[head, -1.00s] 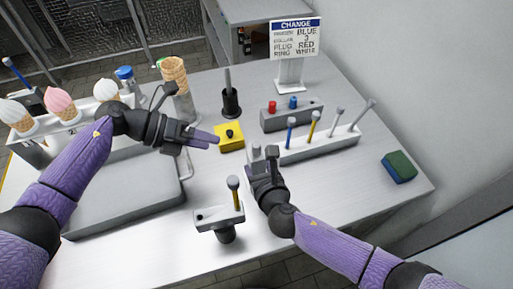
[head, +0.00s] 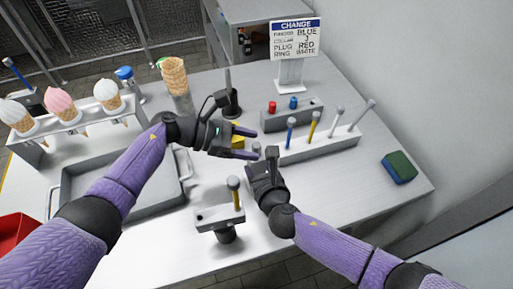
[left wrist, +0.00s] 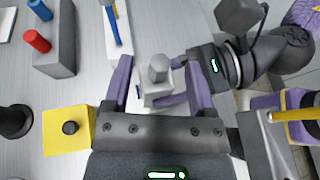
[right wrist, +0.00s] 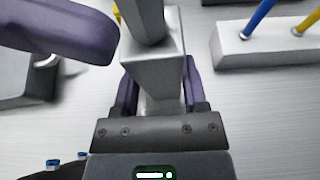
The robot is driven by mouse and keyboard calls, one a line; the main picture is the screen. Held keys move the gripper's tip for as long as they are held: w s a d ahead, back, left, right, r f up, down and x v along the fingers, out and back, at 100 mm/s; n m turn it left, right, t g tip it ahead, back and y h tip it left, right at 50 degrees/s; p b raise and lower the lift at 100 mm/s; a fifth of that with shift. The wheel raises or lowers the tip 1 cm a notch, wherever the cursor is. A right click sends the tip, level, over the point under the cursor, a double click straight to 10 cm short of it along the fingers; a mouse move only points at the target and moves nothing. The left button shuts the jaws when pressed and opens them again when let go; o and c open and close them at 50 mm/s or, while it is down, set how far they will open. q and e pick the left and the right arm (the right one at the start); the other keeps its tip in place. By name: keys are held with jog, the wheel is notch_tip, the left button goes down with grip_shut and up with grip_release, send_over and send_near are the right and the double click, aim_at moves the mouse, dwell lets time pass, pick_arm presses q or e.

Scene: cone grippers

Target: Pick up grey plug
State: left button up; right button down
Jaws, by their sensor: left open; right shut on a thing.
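The grey plug (head: 256,147) is a short grey cylinder standing on top of a light grey block (left wrist: 157,93). My right gripper (head: 262,163) is shut on this block, and the plug sticks out above it. In the right wrist view the block (right wrist: 155,72) sits between the fingers, with the plug (right wrist: 143,18) at the top edge. My left gripper (head: 250,147) is open, its fingers on either side of the plug in the left wrist view (left wrist: 158,68). I cannot tell whether they touch it.
A white rack (head: 325,147) with several coloured rods stands right of the grippers. Behind it are a grey block (head: 292,117) with red and blue plugs and a sign (head: 296,40). A stand with a yellow rod (head: 220,216) is in front. A grey tray (head: 110,212) lies left.

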pick_arm(q)
jog(key=shift+x, duration=1.15)
grip_shut()
